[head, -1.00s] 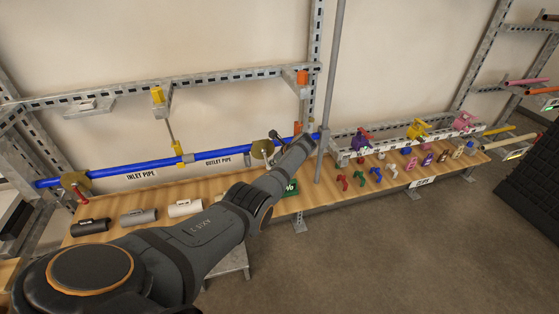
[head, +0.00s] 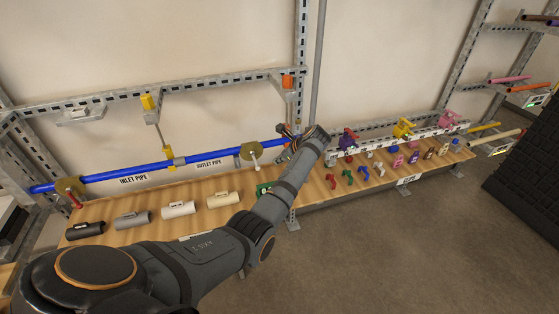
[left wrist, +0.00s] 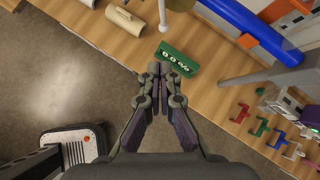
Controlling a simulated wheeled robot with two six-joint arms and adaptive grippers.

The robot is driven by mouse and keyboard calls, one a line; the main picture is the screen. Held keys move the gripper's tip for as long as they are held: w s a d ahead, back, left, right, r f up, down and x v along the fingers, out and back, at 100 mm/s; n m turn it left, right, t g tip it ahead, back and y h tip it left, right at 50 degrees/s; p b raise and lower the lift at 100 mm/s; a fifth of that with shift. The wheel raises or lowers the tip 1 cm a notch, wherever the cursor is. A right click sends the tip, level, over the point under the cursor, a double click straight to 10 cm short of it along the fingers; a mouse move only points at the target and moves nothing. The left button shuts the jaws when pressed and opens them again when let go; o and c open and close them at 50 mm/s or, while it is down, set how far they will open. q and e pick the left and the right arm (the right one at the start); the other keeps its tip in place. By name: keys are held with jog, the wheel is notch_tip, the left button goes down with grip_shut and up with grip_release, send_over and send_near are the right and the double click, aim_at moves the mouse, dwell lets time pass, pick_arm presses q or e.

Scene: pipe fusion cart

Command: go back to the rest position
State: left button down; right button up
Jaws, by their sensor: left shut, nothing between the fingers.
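My left arm reaches across the head view from the lower left. My left gripper (head: 287,131) shows small and partly hidden at the arm's end, near the right end of the blue pipe (head: 125,175). In the left wrist view my left gripper (left wrist: 161,70) has its fingers together with nothing between them. It is over the bench's front edge, just short of a green display block (left wrist: 178,60). My right gripper is in neither view.
The wooden bench (head: 330,208) carries several pipe sleeves, including a black one (head: 85,231) and a cream one (head: 224,200). Coloured clamps, including a red one (head: 331,181), stand farther right. A vertical grey post (head: 318,60) rises by my left wrist. The floor (head: 400,240) in front is clear.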

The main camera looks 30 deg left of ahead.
pick_arm(q)
jog(key=shift+a+f, duration=0.1)
jog(key=shift+a, duration=0.2)
jog(key=shift+f, duration=0.1)
jog(key=s+d+f+n+h+b, duration=0.15)
jog(key=s+f, duration=0.45)
jog(key=f, duration=0.7)
jog(key=s+d+f+n+h+b, duration=0.1)
jog(key=s+d+f+n, duration=0.15)
jog(key=s+f, duration=0.7)
jog(key=s+d+f+n+h+b, duration=0.2)
jog(key=f, duration=1.5)
jog(key=s+d+f+n+h+b, duration=0.1)
jog(key=s+f+n, duration=0.3)
jog(key=s, duration=0.8)
jog(key=s+d+f+n+h+b, duration=0.1)
jog(key=s+f+n, duration=0.3)
jog(key=s+f, duration=0.4)
jog(key=s+d+f+n+h+b, duration=0.1)
jog(key=s+f+n, duration=0.3)
jog(key=s, duration=1.2)
notch_tip(320, 180, down, 2)
jog(key=shift+s+d+f+n+g, duration=0.15)
jog(key=shift+s+d+n+g, duration=0.1)
jog(key=shift+d+n+g, duration=0.1)
jog(key=shift+w, duration=0.1)
